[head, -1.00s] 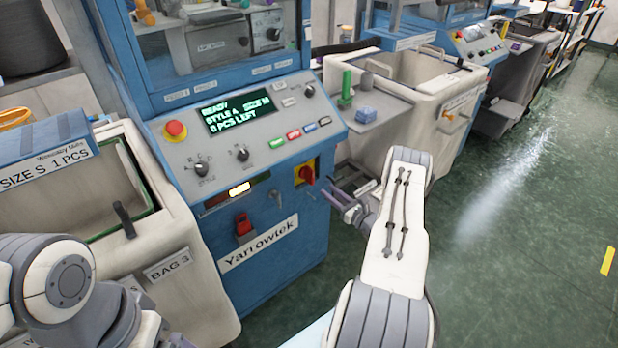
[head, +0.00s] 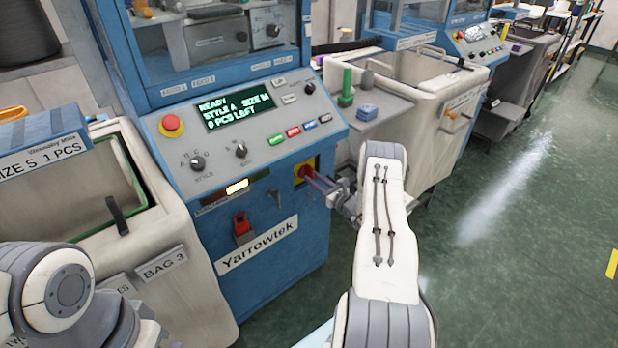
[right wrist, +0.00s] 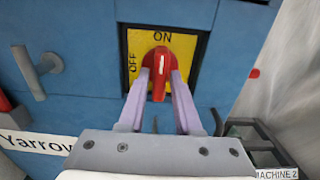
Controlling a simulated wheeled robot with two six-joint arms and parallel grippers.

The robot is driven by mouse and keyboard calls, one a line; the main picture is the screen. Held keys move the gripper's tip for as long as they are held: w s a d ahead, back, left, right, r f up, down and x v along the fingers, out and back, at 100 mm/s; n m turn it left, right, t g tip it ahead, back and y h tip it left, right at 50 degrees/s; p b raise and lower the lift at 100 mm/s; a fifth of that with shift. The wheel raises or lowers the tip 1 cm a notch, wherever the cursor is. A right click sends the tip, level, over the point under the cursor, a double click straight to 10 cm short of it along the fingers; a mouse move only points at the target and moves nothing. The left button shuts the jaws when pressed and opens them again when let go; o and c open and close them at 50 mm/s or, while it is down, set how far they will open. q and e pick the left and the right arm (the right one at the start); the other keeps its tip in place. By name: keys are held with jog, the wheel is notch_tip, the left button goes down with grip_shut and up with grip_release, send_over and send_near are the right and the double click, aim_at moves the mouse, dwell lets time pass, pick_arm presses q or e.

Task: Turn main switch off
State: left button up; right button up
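The main switch (right wrist: 159,68) is a red knob on a yellow plate, on the blue front of the Yarrowtek machine. In the right wrist view its grip stands upright, with ON above and OFF to the left. In the head view the yellow plate (head: 303,168) shows, its knob partly hidden by my fingers. My right gripper (right wrist: 162,80) has its two purple fingers on either side of the red grip, with a gap between them; contact is hard to tell. It also shows in the head view (head: 318,180). My left gripper is out of view; only its arm shows.
A control panel with a lit display (head: 238,111) and a red emergency button (head: 171,125) is above. A small handle (right wrist: 38,72) sticks out left of the switch. A red rocker (head: 241,226) is lower left. A cream bin (head: 440,110) stands to the right.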

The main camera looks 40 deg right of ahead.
grip_shut()
